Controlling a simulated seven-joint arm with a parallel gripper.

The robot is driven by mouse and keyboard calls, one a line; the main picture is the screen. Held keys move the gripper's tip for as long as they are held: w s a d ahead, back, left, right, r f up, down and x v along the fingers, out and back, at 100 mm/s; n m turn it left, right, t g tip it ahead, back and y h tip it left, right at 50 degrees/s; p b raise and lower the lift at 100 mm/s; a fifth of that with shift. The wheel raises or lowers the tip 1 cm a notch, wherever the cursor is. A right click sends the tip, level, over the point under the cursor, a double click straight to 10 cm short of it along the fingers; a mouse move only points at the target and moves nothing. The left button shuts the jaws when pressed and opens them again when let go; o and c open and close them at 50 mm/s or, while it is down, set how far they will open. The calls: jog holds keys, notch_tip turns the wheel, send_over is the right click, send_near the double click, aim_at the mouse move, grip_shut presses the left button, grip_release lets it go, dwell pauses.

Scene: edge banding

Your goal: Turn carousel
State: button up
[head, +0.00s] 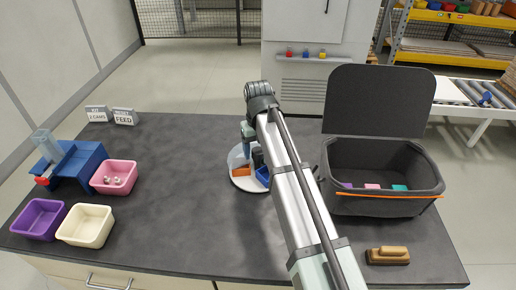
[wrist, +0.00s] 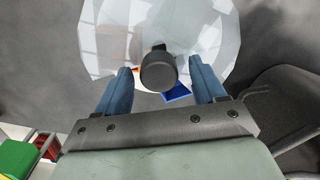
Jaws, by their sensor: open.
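The carousel (head: 239,182) is a pale round turntable on the dark bench, near the middle of the head view and partly hidden behind my arm. In the wrist view the carousel (wrist: 212,22) lies below my gripper. A dark round knob or post (wrist: 158,72) stands between my two blue fingers. A blue bin (head: 262,174) and an orange piece sit on the carousel; the blue bin also shows in the wrist view (wrist: 178,93). My gripper (wrist: 162,90) is open, with a finger on each side of the knob and gaps visible. Contact cannot be seen.
A dark open-lidded box (head: 385,205) with coloured pieces stands right of my arm. A wooden-handled block (head: 388,256) lies in front of it. Pink (head: 114,178), purple (head: 40,219) and cream (head: 86,226) bins and a blue machine (head: 70,165) stand at left. The bench between is clear.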

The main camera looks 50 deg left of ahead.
notch_tip(320, 180, up, 14)
dwell(0.7)
jog(key=shift+f, duration=0.1)
jog(key=shift+c, duration=0.4)
